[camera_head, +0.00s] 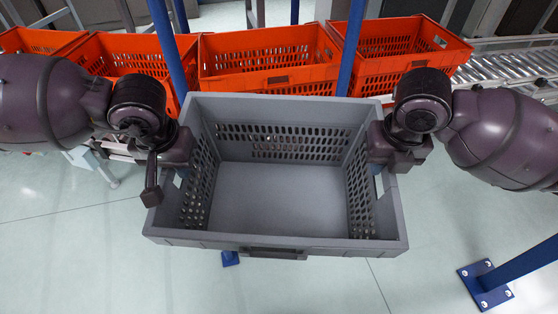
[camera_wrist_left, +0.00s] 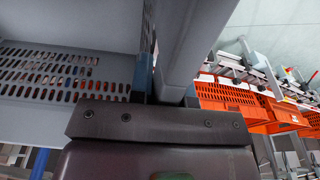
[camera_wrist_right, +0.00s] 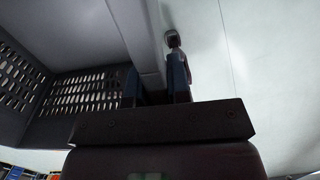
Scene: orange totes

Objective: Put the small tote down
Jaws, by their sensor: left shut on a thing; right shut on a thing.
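The small tote is a grey, empty, open-topped box with slotted walls (camera_head: 275,243). In the head view it hangs level between my two arms, above the floor. My left gripper (camera_head: 178,168) is shut on its left wall; the left wrist view shows the fingers (camera_wrist_left: 165,85) on either side of the tote's rim (camera_wrist_left: 195,40). My right gripper (camera_head: 380,163) is shut on its right wall; the right wrist view shows the fingers (camera_wrist_right: 156,85) around the rim (camera_wrist_right: 138,35). The fingertips are partly hidden by the tote in the head view.
Several orange totes (camera_head: 268,70) stand in a row behind the grey tote. A roller conveyor (camera_head: 510,65) runs at the back right. Blue posts (camera_head: 352,45) rise between the totes and the grey one. A blue post foot (camera_head: 485,285) is bolted down at lower right. The pale floor (camera_head: 70,260) in front is clear.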

